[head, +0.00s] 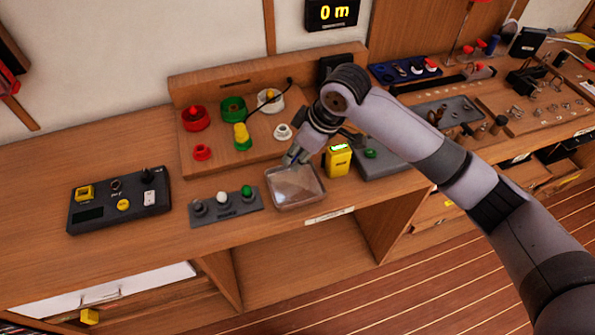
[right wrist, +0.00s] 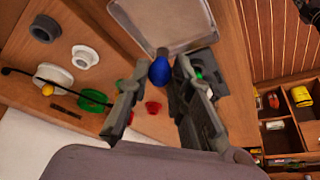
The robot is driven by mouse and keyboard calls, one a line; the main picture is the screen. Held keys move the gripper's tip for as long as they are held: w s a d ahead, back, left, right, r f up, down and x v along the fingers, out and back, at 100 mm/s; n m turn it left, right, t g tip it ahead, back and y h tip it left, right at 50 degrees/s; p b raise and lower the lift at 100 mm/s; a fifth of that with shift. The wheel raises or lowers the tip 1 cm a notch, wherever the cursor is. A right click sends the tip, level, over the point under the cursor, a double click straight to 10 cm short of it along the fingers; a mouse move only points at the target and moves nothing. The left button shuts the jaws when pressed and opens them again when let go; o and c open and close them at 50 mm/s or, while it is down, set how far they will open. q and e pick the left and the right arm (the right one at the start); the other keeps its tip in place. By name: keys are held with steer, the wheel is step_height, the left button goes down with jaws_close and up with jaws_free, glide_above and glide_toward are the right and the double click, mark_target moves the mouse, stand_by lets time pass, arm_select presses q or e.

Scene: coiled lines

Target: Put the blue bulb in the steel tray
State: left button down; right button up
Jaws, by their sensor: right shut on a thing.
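The steel tray (head: 293,186) is a shallow square tray near the front edge of the bench, and it looks empty. It also shows at the top of the right wrist view (right wrist: 165,18). My right gripper (head: 290,158) is just above the tray's back edge, pointing down. In the right wrist view its two fingers (right wrist: 158,78) are shut on the blue bulb (right wrist: 160,71), a small round dark-blue piece at the fingertips. In that view the bulb appears beside the tray's edge; its exact height above the tray cannot be told. My left gripper is out of view.
A grey strip (head: 228,210) with a white and a green bulb lies left of the tray. A yellow device (head: 338,160) stands close on the right. A wooden panel (head: 222,140) with red, green and white holders is behind. A dark control box (head: 118,203) is far left.

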step_height(320, 180, down, 8)
steer(key=shift+r+p, duration=0.15)
steer(key=shift+p, duration=0.3)
steer(key=o, duration=0.8)
steer(key=shift+c, duration=0.2)
steer(key=b+v, duration=0.1)
steer(key=v, duration=1.1)
